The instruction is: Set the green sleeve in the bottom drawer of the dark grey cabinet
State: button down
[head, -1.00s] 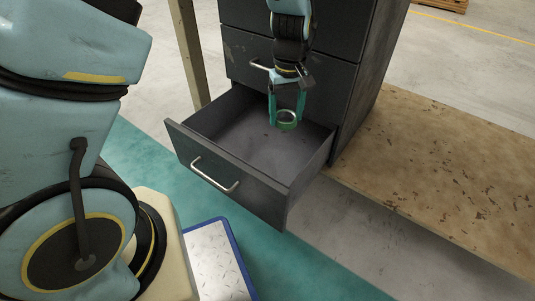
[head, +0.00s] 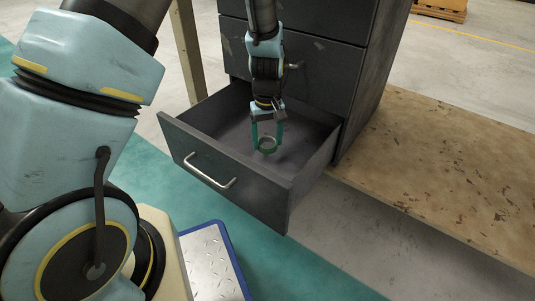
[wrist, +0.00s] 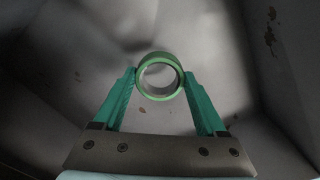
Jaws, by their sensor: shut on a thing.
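The green sleeve (head: 267,145) is a short open ring, held between the two teal fingers of my gripper (head: 267,138). In the wrist view the sleeve (wrist: 159,77) sits between the fingertips (wrist: 159,84), with the grey drawer floor behind it. The bottom drawer (head: 225,175) of the dark grey cabinet (head: 335,62) is pulled out and looks empty. My gripper points down inside the drawer's outline, between its walls. I cannot tell whether the sleeve touches the drawer floor.
The drawer's front panel and side walls stand around my gripper. A blue-edged metal plate (head: 212,262) lies on the floor in front. A worn brown board (head: 450,170) lies right of the cabinet. A post (head: 187,50) stands to the left.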

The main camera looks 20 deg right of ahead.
aim_at(268, 158)
notch_tip(268, 158, down, 4)
jog(key=shift+f+b, duration=0.1)
jog(key=shift+b, duration=0.85)
grip_release()
notch_tip(268, 158, up, 12)
jog(key=p, duration=0.6)
